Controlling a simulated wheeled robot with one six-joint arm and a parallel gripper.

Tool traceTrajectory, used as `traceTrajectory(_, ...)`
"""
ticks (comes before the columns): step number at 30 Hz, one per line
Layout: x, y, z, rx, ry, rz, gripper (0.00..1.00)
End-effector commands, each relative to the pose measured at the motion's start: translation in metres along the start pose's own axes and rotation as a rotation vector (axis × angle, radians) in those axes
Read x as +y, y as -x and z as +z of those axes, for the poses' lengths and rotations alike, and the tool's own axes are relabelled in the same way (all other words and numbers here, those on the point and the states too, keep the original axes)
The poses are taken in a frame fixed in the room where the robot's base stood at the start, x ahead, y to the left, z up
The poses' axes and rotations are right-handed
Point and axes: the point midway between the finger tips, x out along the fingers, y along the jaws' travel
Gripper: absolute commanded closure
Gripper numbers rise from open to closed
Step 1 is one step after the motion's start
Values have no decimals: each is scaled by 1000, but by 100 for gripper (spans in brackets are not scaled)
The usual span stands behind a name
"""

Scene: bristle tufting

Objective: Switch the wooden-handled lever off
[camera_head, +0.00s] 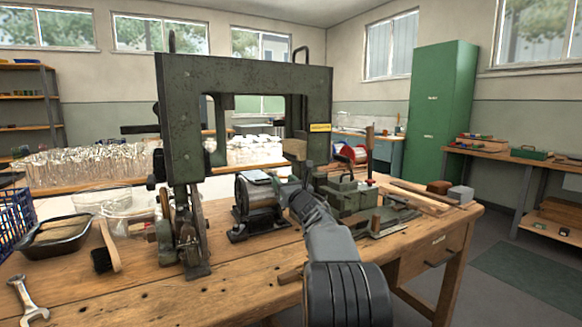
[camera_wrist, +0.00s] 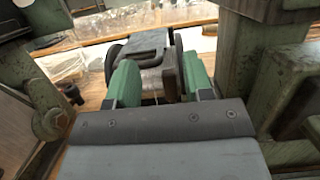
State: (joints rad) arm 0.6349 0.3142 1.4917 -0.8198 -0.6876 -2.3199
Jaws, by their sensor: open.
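An upright brown wooden handle (camera_head: 370,137) rises behind the small green machine (camera_head: 350,192) on the bench, right of the press frame; it looks like the lever, though its pivot is hidden. A tan wooden block (camera_head: 295,149) also shows at the frame's right post. My gripper (camera_wrist: 160,80) has green fingers spread apart in the wrist view, with a grey and dark motor-like unit (camera_wrist: 143,47) beyond them. I see nothing clamped between them. In the head view my arm reaches over the bench and its fingertips are hard to make out beside the motor unit (camera_head: 258,203).
The tall green press frame (camera_head: 243,75) stands close to my gripper. A black tray (camera_head: 55,235), a brush (camera_head: 106,250) and a wrench (camera_head: 30,300) lie at the left. Wooden strips (camera_head: 425,200) lie at the right. The front of the workbench (camera_head: 170,300) is mostly clear.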

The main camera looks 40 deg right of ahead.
Motion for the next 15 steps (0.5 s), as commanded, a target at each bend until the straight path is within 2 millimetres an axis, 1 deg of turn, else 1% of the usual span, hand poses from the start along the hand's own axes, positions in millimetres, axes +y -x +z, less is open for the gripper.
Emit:
traceTrajectory(1,3,6,17,-5,3,-1,53)
traceTrajectory(6,12,23,55,-4,3,0,53)
traceTrajectory(9,19,42,67,-3,1,-1,53)
traceTrajectory(15,30,71,90,-2,1,-1,53)
